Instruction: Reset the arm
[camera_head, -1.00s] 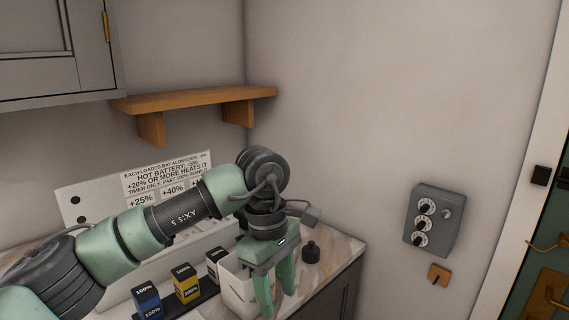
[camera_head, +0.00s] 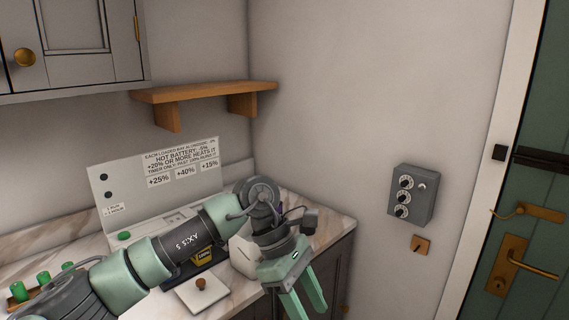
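My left arm comes in from the lower left across the counter. My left gripper (camera_head: 304,300) hangs past the counter's front edge on the right, its two green fingers pointing down and apart, with nothing seen between them. My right gripper is not in view.
The marble counter (camera_head: 328,222) carries a white sign panel (camera_head: 125,187), a yellow battery block (camera_head: 202,257) partly behind my arm, a white container (camera_head: 243,256), a white lid with a brown knob (camera_head: 201,284) and green knobs (camera_head: 43,277). A dial box (camera_head: 411,195) and green door (camera_head: 530,190) are right.

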